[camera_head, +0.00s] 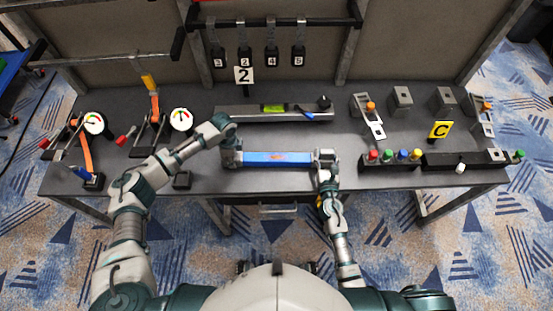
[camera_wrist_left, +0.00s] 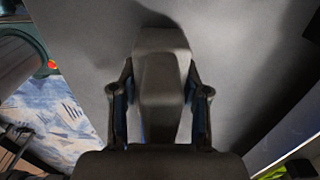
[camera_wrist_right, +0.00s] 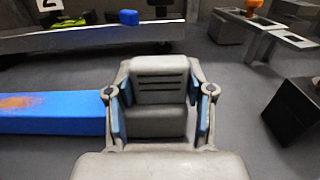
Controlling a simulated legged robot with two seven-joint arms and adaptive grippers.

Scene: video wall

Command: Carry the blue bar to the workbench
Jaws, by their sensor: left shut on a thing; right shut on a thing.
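The blue bar (camera_head: 278,159) lies left to right over the front part of the dark workbench (camera_head: 210,180), with an orange mark near its middle. I cannot tell whether it touches the top. My left gripper (camera_head: 231,158) is shut on its left end, and my right gripper (camera_head: 323,158) is shut on its right end. The right wrist view shows the bar (camera_wrist_right: 50,113) running off left from my right gripper (camera_wrist_right: 160,120). In the left wrist view my left gripper (camera_wrist_left: 162,100) hides nearly all of the bar.
A grey rail (camera_head: 274,113) with a yellow-green level lies behind the bar. Gauges (camera_head: 94,123) and clamps stand at the left. A block with coloured knobs (camera_head: 390,160) sits close to the right of my right gripper. A yellow "C" sign (camera_head: 440,130) stands at right.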

